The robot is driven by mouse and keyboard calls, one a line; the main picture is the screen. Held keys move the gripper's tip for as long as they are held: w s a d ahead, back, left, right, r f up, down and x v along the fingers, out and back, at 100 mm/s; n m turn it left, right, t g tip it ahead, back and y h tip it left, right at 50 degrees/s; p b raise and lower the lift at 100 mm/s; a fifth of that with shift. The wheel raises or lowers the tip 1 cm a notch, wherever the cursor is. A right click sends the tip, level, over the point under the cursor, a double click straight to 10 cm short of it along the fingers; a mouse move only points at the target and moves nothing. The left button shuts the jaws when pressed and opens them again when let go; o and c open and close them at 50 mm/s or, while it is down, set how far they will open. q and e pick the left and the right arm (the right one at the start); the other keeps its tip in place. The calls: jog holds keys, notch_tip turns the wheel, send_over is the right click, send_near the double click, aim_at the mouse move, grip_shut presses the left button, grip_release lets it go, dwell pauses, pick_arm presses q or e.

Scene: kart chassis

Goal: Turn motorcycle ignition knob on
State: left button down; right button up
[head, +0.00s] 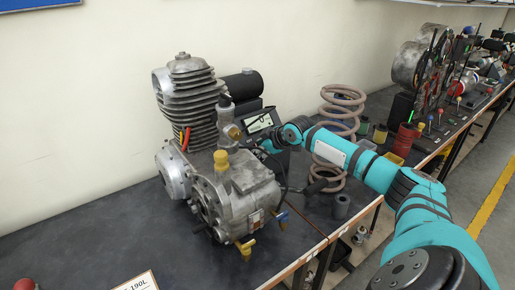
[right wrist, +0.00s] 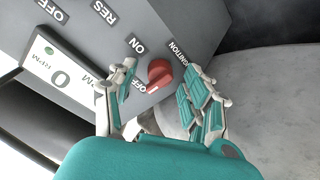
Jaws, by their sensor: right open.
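The red ignition knob (right wrist: 160,72) sits on a grey panel (right wrist: 185,20) in the right wrist view. A white mark on its lower side faces the OFF label; ON is printed above and to the left, IGNITION above and to the right. My right gripper (right wrist: 162,78) is open, with one finger on each side of the knob. I cannot tell whether either finger touches it. In the head view the knob is hidden; my right arm (head: 335,150) reaches the small display unit (head: 259,122) beside the engine. My left gripper is not in view.
The finned metal engine (head: 235,195) stands on the dark workbench (head: 90,235), left of my right arm. A brown coil spring (head: 343,97) stands just behind the arm. The left part of the bench is mostly clear.

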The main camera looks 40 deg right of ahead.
jog(key=shift+w+f, duration=0.15)
jog(key=shift+w, duration=0.05)
grip_shut()
jog(key=shift+m+p, duration=0.4)
jog(key=shift+p, duration=0.25)
jog(key=m+p, duration=1.2)
jog(key=p, duration=0.1)
jog(key=shift+a+t+h, duration=0.15)
jog(key=shift+t+h, duration=0.15)
jog(key=shift+h, duration=0.1)
jog(key=m+p, duration=0.3)
jog(key=shift+m, duration=0.3)
jog(key=shift+m+p, duration=0.8)
jog(key=shift+m, duration=0.2)
